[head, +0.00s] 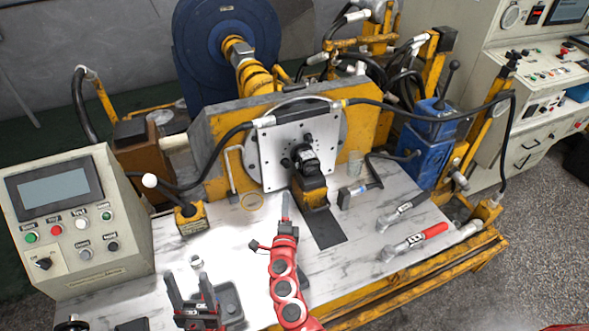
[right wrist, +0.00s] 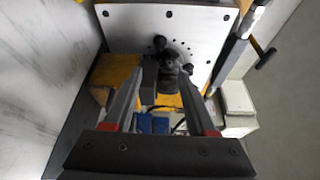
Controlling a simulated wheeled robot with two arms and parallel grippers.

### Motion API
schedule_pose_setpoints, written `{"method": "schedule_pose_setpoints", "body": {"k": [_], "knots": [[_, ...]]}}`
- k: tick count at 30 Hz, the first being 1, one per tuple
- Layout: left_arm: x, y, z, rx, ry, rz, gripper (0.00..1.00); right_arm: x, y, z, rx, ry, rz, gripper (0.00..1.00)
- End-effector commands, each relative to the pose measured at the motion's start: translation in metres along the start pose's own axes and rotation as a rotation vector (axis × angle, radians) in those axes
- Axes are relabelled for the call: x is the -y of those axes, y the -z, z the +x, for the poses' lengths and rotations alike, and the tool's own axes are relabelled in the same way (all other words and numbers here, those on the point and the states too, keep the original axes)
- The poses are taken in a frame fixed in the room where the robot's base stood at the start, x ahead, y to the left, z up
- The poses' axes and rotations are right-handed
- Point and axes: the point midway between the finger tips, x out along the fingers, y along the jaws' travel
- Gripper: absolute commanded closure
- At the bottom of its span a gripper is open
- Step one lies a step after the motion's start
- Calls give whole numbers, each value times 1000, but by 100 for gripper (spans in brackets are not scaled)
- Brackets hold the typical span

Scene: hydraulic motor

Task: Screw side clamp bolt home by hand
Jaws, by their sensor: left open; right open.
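A silver square plate (head: 270,155) stands upright on the yellow frame, with a black motor (head: 306,158) at its centre. Small dark bolt heads (head: 308,138) sit around the motor; I cannot tell which one is the side clamp bolt. In the right wrist view a dark bolt head (right wrist: 159,42) shows on the plate, just beyond my fingers. My right gripper (head: 286,202) points at the plate from the front; in its wrist view (right wrist: 167,66) the fingers are apart, with the motor beyond and between the tips. My left gripper (head: 189,282) is open and empty, low over the bench front.
A dark tray (head: 230,301) lies beside my left gripper, and a small metal ring-like part (head: 196,262) behind it. A control box (head: 75,215) stands at left. Black hoses (head: 400,103) cross above the frame.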

Motion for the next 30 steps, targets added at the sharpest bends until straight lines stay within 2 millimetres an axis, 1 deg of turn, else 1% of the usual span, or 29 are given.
{"method": "schedule_pose_setpoints", "body": {"k": [1,5,10,14,18,24,30], "knots": [[0,0,0,0,0,0,43,2,-1,11,-1,3,-2,43],[0,-1,-5,-1,0,0,43,1,-1,37,-1,3,-3,43],[-1,-3,-15,0,0,0,43,-1,0,71,-4,2,-1,43],[-1,-5,-28,0,0,0,43,-2,1,95,-5,3,-2,43],[-2,-8,-46,0,0,0,43,-4,2,119,-7,3,-1,43],[-3,-11,-65,-1,0,0,43,-5,2,142,-5,0,1,43],[-4,-12,-71,-1,0,0,43,0,2,152,-5,1,2,43]]}}
